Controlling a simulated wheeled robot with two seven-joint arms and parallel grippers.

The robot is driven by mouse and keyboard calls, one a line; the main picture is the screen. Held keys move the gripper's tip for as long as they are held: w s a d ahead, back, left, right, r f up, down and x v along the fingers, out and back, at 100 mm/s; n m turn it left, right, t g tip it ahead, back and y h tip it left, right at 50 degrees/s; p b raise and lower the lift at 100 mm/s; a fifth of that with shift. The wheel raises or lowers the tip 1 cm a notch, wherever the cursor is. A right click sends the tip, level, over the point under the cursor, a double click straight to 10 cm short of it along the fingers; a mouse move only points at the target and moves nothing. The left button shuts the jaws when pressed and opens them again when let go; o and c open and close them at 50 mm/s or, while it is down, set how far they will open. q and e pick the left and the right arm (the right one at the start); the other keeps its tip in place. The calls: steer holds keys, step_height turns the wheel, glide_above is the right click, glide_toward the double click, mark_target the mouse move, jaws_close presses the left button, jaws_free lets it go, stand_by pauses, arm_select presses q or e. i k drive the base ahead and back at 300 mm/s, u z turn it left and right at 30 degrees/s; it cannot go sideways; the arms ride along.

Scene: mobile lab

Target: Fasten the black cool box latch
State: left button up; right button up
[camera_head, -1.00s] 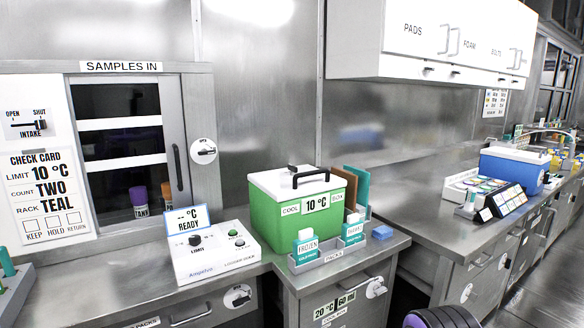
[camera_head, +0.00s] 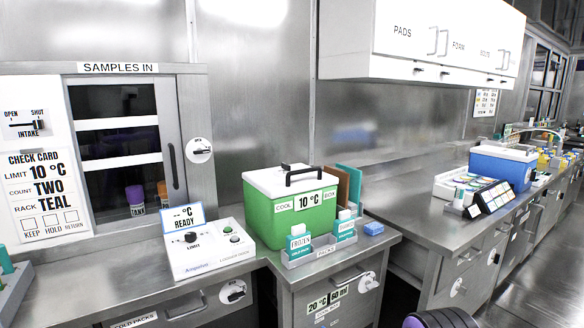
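The green cool box (camera_head: 262,215) stands on the steel counter, labelled COOL BOX and 10 °C. Its white lid (camera_head: 272,181) is on, with a black handle (camera_head: 304,172) standing up from it. A small black part shows at the lid's back edge (camera_head: 285,166); I cannot tell if it is the latch. No separate latch is clear on the front face. Neither of my grippers is in view; a dark ringed part with purple, perhaps of my own body, shows at the bottom edge.
A tray of cold packs (camera_head: 318,252) stands in front of the box, with a blue block (camera_head: 373,229) at its right. A white logger device (camera_head: 210,250) is at its left. Brown and teal panels stand behind. A blue cool box (camera_head: 503,165) is on the right counter.

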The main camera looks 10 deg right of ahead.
mark_target(287, 168)
steer(key=k, duration=1.2)
steer(key=z, duration=0.6)
steer(key=i, duration=0.8)
steer(key=z, duration=0.4)
steer(key=i, duration=0.9)
steer(key=u, duration=0.45)
